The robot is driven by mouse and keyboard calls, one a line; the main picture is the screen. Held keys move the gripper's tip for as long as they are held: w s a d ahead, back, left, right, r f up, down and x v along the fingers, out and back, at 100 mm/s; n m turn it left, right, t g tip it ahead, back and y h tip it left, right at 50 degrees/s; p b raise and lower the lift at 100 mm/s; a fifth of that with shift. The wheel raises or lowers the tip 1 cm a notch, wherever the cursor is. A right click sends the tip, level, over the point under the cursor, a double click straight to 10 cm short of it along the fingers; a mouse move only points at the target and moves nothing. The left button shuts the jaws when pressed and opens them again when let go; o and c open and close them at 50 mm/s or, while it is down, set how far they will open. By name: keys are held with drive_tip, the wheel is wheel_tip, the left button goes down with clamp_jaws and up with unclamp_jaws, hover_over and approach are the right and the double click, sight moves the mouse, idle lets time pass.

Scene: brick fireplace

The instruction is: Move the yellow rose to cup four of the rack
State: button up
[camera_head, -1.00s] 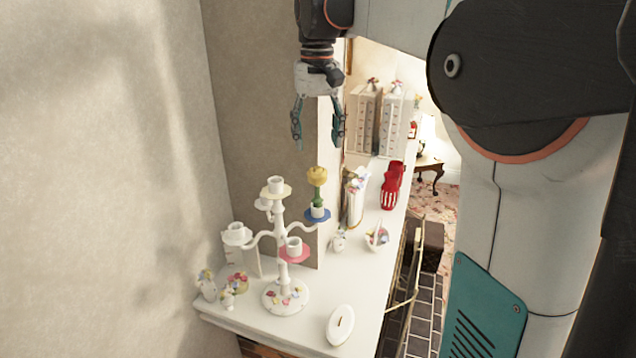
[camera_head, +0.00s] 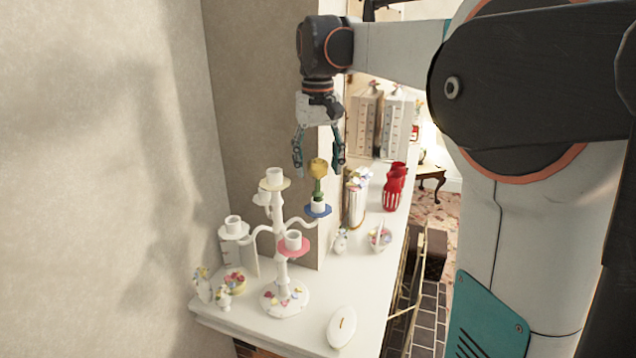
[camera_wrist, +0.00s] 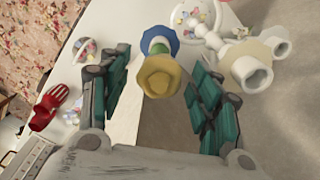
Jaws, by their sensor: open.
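The yellow rose (camera_head: 318,167) stands upright on a green stem in the blue-rimmed cup (camera_head: 318,208) of the white branched rack (camera_head: 281,243). My gripper (camera_head: 319,168) is open, with its fingers pointing down on either side of the rose in the head view. In the wrist view the rose (camera_wrist: 159,75) lies between the two open fingers (camera_wrist: 158,108), apart from both. Other cups are a cream-rimmed one (camera_head: 274,179) at the top, a pink-rimmed one (camera_head: 293,243) in front and a white one (camera_head: 234,227) at left. I see no cup numbers.
The rack stands on a white mantel shelf (camera_head: 312,312) near the wall corner. An oval white dish (camera_head: 341,327), small floral pots (camera_head: 203,285), a metallic vase (camera_head: 354,203) and a red vase (camera_head: 394,187) stand around it. White book-like boxes (camera_head: 392,123) stand farther back.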

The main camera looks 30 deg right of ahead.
idle(0.7)
drive_tip(key=c, duration=0.9)
